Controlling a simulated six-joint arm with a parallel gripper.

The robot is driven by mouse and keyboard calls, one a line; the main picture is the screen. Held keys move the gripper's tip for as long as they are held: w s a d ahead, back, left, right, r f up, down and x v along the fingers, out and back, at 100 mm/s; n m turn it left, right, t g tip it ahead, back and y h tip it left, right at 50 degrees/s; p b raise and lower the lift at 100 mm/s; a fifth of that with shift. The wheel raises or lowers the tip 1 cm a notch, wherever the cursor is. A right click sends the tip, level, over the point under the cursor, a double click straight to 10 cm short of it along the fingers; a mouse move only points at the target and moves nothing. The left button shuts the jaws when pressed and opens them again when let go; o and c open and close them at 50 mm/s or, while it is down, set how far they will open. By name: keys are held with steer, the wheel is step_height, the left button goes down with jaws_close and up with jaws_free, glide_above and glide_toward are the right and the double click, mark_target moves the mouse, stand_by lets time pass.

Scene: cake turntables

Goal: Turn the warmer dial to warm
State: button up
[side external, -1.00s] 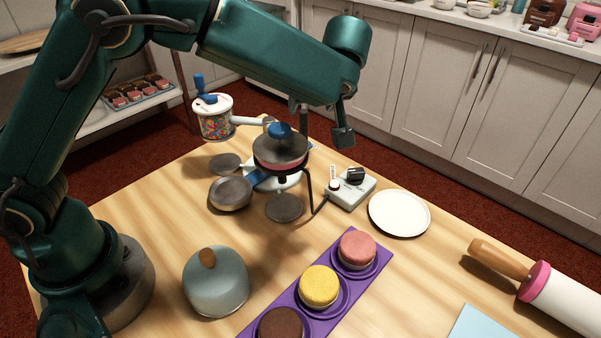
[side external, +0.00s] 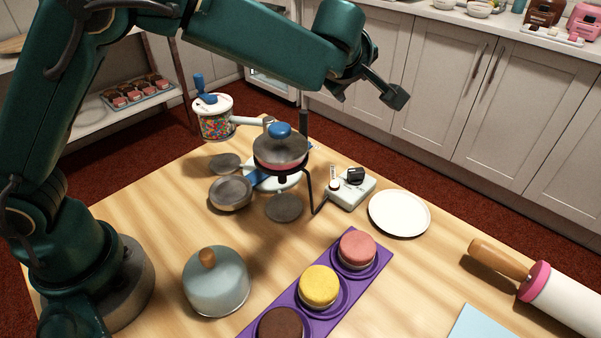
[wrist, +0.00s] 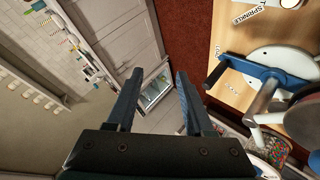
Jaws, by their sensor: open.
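The warmer dial (side external: 355,175) is a black knob on a small grey control box (side external: 345,194). The box sits on the wooden table, left of a white plate. Which setting the dial points to is too small to tell. My gripper (side external: 367,96) is open and empty, raised above and behind the box, apart from the dial. In the wrist view its two fingers (wrist: 160,75) are spread, with cabinets and floor beyond. I cannot make out the dial in that view.
A turntable with a blue-knobbed metal lid (side external: 281,150) stands left of the box, with a black upright (side external: 304,126) close by. The white plate (side external: 399,214), a purple tray (side external: 333,296) of cakes and a grey dome (side external: 216,284) are nearby. Cabinets (side external: 455,100) stand behind.

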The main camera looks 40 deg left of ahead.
steer(key=w+d+r+n+t+h, duration=0.1)
steer(key=d+n+h, duration=0.2)
steer(key=d+h, duration=0.3)
steer(key=w+d+r+n+h, duration=0.2)
steer(key=d+n+h, duration=0.2)
steer(key=d, duration=0.5)
steer(key=n+g+y, duration=0.2)
steer(key=n+g, duration=0.3)
steer(key=g, duration=0.2)
glide_above(356, 170)
steer(key=s+d, duration=0.2)
steer(key=s, duration=0.1)
steer(key=f, duration=1)
steer(key=shift+w+d+f, duration=0.2)
steer(key=shift+f, duration=0.05)
steer(key=a, duration=0.2)
steer(key=a+f, duration=0.1)
steer(key=shift+w+a+y, duration=0.3)
steer(key=shift+a+y, duration=0.05)
steer(key=shift+y, duration=0.05)
steer(key=shift+w+a+f+n, duration=0.1)
steer(key=shift+f+n, duration=0.15)
steer(key=shift+n, duration=0.05)
steer(key=shift+x, duration=2.2)
steer(key=shift+w, duration=0.1)
